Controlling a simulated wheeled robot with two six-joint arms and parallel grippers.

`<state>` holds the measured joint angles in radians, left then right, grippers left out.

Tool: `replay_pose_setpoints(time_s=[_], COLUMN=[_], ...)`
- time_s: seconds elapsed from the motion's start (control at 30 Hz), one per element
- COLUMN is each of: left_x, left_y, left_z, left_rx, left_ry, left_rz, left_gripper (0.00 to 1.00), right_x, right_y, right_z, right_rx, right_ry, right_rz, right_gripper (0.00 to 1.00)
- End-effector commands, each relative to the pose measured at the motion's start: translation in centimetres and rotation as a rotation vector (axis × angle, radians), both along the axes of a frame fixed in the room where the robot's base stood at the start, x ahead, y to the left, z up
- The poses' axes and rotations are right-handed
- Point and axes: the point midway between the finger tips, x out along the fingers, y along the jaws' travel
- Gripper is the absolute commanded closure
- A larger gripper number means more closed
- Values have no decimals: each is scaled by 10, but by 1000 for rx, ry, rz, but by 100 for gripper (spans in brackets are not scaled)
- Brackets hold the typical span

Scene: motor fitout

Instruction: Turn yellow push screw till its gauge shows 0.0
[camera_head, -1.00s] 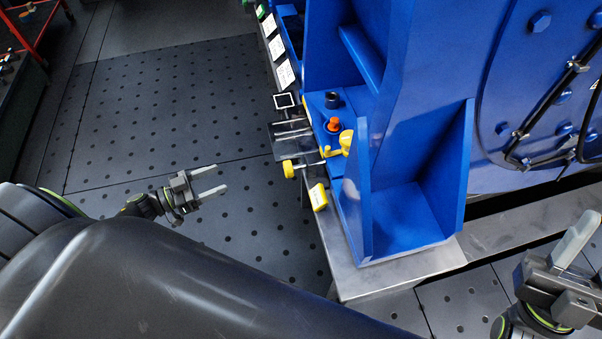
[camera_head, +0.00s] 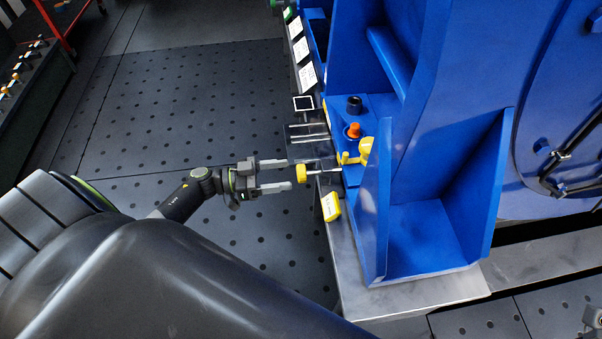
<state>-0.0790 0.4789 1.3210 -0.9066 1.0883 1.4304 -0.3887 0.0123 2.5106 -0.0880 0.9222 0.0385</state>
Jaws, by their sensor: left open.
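The yellow push screw's knob (camera_head: 301,173) sticks out to the left of the blue motor foot on a thin metal shaft. A yellow gauge (camera_head: 331,206) with a pale face sits just below it on the edge of the steel base; its reading is too small to make out. My left gripper (camera_head: 288,174) is open and points right, its two fingertips just short of the knob, one above and one below its height. Nothing is between the fingers. Only a small piece at the lower right edge may belong to my right arm; the right gripper's fingers are out of view.
The blue motor housing (camera_head: 440,230) stands on a steel base (camera_head: 410,302). An orange-topped bolt (camera_head: 353,131) and a yellow part (camera_head: 366,147) are on its foot. White label plates (camera_head: 301,50) line its left side. A red cart (camera_head: 62,14) is far left. Perforated floor is clear.

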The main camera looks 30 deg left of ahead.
Motion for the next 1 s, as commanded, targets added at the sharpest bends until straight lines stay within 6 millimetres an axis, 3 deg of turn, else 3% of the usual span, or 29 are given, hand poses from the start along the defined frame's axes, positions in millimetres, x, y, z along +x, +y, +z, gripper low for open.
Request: replay_pose_setpoints(time_s=[0.1,0.3,0.7,1.0], left_x=[15,30,35,34], left_y=[-20,-40,-46,-46], left_z=[-1,-1,0,0], left_rx=[-2,-1,1,1], left_ry=[-4,-1,1,1], left_rz=[-1,0,0,0], left_gripper=[35,35,35,73], right_x=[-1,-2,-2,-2], right_y=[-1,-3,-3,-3], right_z=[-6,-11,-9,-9], right_rx=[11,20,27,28], right_ry=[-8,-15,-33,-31], right_rz=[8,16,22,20], right_gripper=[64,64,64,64])
